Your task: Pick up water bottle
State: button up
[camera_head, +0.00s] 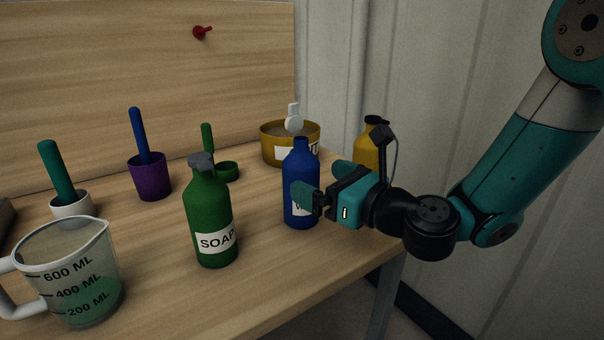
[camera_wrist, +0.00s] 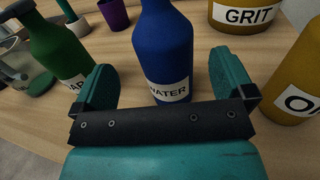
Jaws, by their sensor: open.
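The water bottle (camera_head: 301,168) is blue with a white label and stands upright near the right end of the wooden table. In the wrist view the blue bottle (camera_wrist: 165,45) stands upright with its label reading WATER. My gripper (camera_head: 318,184) is open, with one finger in front of the bottle and the other partly behind it in the head view. In the wrist view the fingers of my gripper (camera_wrist: 166,88) are on either side of the bottle's lower part, with visible gaps. The bottle's right side is partly hidden by the gripper in the head view.
A green soap bottle (camera_head: 210,215) stands left of the water bottle. A yellow bottle (camera_head: 368,148) stands close on the right, behind my gripper. A yellow GRIT tub (camera_head: 278,144) is behind. A measuring jug (camera_head: 70,275) is at the front left. The wooden table's (camera_head: 270,290) front edge is clear.

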aim_at(302, 169)
jog(key=p+x, duration=0.3)
jog(key=x, duration=0.2)
jog(key=shift+w+d, duration=0.1)
jog(key=shift+d, duration=0.1)
jog(key=shift+w+a+f+p, duration=0.15)
jog(key=shift+w+a+p, duration=0.1)
jog(key=shift+w+p, duration=0.1)
jog(key=c, duration=1.2)
jog(key=shift+c, duration=0.2)
jog(key=shift+r, duration=0.2)
notch_tip(302, 169, up, 19)
jog(key=p, duration=0.9)
jog(key=shift+r, duration=0.2)
